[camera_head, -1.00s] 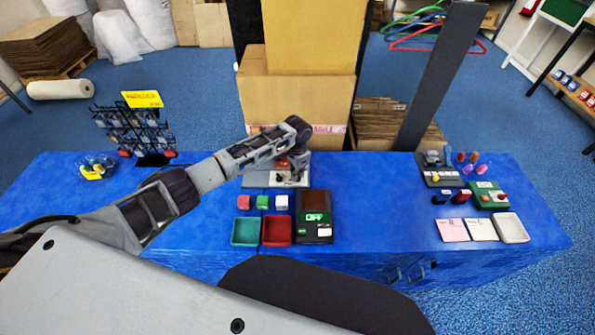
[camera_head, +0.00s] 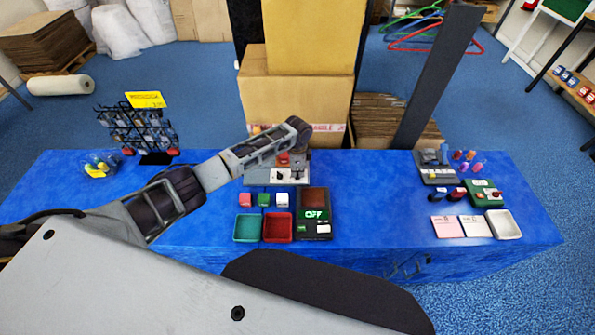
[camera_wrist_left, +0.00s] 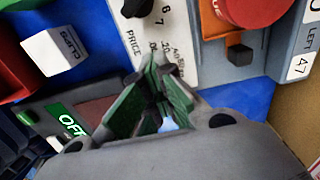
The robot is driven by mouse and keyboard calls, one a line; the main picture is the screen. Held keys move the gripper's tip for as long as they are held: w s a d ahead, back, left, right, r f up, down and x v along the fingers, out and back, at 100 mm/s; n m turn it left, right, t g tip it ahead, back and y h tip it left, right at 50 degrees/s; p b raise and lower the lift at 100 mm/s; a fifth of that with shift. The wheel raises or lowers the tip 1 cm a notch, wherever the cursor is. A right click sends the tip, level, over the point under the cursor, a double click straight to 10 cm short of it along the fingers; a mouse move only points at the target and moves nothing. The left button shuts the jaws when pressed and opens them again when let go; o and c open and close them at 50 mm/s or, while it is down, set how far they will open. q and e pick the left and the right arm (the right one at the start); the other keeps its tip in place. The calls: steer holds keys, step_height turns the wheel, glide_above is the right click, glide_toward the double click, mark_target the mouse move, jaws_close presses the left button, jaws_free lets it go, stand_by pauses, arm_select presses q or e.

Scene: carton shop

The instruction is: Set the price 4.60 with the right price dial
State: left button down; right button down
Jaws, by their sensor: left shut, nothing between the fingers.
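The light price panel (camera_head: 262,177) lies at the back middle of the blue table in the head view, partly hidden by my left arm. In the left wrist view the panel (camera_wrist_left: 185,50) shows the word PRICE, printed numbers and a black dial (camera_wrist_left: 138,7) cut off at the top edge. I cannot read the dial's setting. My left gripper (camera_wrist_left: 155,65) is shut and empty, its green-padded fingertips over the lower part of the panel, seemingly apart from that dial. In the head view the gripper (camera_head: 299,160) hangs down at the panel's right side, small and dark. My right gripper is out of view.
A grey device with a red button (camera_wrist_left: 255,8) stands beside the panel. A white CLIPS block (camera_wrist_left: 55,50) and a scale reading OFF (camera_head: 314,214) are nearby. Green (camera_head: 247,228) and red (camera_head: 278,228) trays lie in front. A carton (camera_head: 290,100) stands behind.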

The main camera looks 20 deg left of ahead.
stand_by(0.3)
arm_select(q)
steer(key=c, duration=1.1)
jaws_free()
steer(key=shift+r, duration=6)
steer(key=shift+s, duration=0.1)
